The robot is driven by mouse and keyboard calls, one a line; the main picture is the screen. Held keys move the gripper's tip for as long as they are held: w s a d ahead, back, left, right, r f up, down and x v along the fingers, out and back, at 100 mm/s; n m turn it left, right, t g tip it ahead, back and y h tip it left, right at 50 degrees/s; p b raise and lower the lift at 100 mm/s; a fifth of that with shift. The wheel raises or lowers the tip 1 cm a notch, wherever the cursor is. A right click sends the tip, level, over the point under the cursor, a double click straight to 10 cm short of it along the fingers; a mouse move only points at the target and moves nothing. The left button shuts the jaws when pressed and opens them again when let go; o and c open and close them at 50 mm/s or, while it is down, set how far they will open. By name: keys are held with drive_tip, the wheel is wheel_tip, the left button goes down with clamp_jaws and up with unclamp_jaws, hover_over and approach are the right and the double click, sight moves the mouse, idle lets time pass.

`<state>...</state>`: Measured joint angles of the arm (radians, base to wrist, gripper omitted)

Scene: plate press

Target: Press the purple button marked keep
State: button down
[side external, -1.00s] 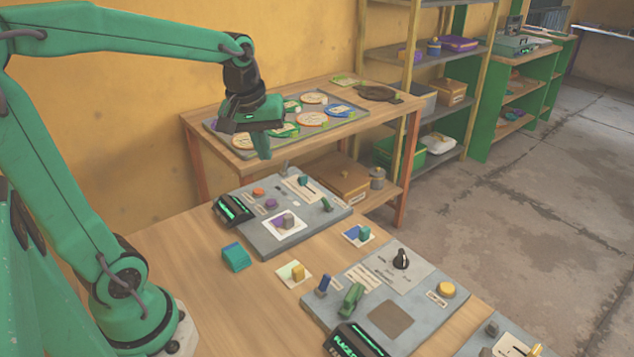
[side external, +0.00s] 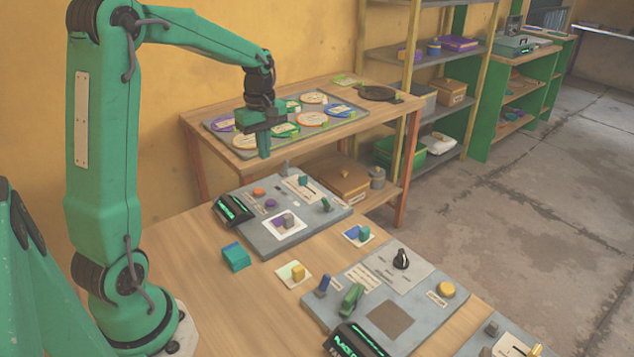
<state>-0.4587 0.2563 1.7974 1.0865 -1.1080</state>
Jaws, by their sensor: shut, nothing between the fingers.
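A small round purple button (side external: 270,204) sits on the grey panel (side external: 318,216) at the far end of the wooden table, just in front of an orange button (side external: 258,193). Its marking is too small to read. My gripper (side external: 264,154) is shut and empty. It points down, raised in the air, and shows above the purple button in the picture, clearly apart from it.
A dark display with green characters (side external: 233,209) stands at the panel's left edge. A white plate with purple and grey blocks (side external: 284,228) lies on the panel. A teal block (side external: 236,257) sits on the table. A second panel (side external: 420,318) is nearer.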

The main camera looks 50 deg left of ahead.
sight(269, 209)
drive_tip(key=shift+f, duration=0.15)
idle(0.3)
wheel_tip(269, 209, down, 14)
drive_tip(key=shift+r, duration=0.1)
idle(0.7)
drive_tip(key=shift+s+f, duration=0.1)
drive_tip(key=shift+f, duration=0.95)
drive_tip(key=shift+r, duration=0.1)
wheel_tip(269, 209, up, 15)
drive_tip(key=shift+w+a+r, duration=0.15)
drive_tip(key=shift+w+r, duration=0.05)
drive_tip(key=shift+w, duration=0.2)
idle(0.7)
